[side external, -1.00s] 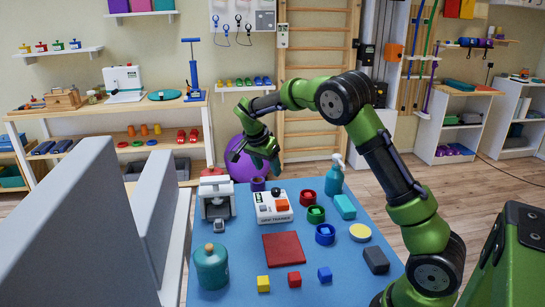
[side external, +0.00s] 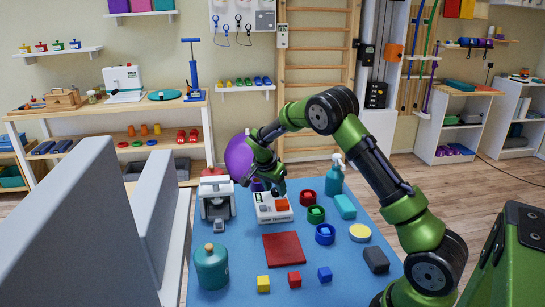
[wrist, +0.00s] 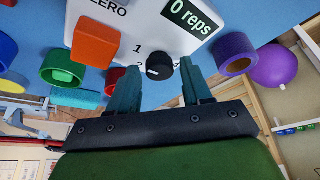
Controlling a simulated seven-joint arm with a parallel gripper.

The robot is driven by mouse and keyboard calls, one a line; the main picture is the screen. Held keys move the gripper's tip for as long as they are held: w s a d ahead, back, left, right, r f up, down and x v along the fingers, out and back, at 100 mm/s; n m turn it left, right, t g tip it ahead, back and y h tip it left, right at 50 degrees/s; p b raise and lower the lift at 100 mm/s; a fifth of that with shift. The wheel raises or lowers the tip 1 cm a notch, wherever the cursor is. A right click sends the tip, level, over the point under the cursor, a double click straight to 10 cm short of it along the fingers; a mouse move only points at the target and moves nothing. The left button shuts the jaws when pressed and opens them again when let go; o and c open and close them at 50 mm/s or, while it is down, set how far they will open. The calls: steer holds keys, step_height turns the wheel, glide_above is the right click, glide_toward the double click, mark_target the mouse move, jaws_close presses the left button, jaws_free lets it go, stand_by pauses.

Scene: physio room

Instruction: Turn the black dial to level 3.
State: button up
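The grip trainer box (side external: 267,216) is white with an orange block on top and stands on the blue table. In the wrist view its panel (wrist: 150,20) shows a display reading "0 reps", the word ZERO and printed numbers. The black dial (wrist: 160,64) has a white mark that appears to point toward the 2. The 1 and 2 are legible; another number by the right finger is partly covered. My gripper (wrist: 158,78) is open, one finger on each side of the dial, with gaps visible. In the side view my gripper (side external: 264,182) is above the back of the box.
Around the box are a purple ring (wrist: 237,54), a green cup (side external: 316,214), a red cup (side external: 306,198), a blue cup (side external: 325,234) and a white device (side external: 216,199) at left. A spray bottle (side external: 334,179) stands behind right. A red mat (side external: 284,249) lies in front.

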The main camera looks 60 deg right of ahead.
steer(key=c, duration=0.8)
steer(key=shift+n, duration=0.4)
steer(key=n+t, duration=0.1)
steer(key=n, duration=0.1)
steer(key=n+t, duration=0.1)
steer(key=n, duration=0.1)
steer(key=shift+s+n+y, duration=0.2)
steer(key=shift+n+y, duration=0.1)
steer(key=shift+n, duration=0.1)
steer(key=n, duration=0.2)
steer(key=n+t+y, duration=0.1)
steer(key=n, duration=0.1)
steer(key=shift+s+d+t, duration=0.15)
steer(key=shift+d+t, duration=0.05)
steer(key=shift+t, duration=0.1)
steer(key=n+y, duration=0.1)
steer(key=n, duration=0.3)
steer(key=shift+d+t, duration=0.1)
steer(key=shift+t, duration=0.2)
steer(key=n+y, duration=0.1)
steer(key=n, duration=0.2)
steer(key=shift+d+n+y, duration=0.1)
steer(key=shift+n+y, duration=0.2)
steer(key=shift+n, duration=0.1)
steer(key=n+y, duration=0.2)
steer(key=n, duration=0.4)
steer(key=shift+d, duration=0.15)
steer(key=shift+n, duration=0.3)
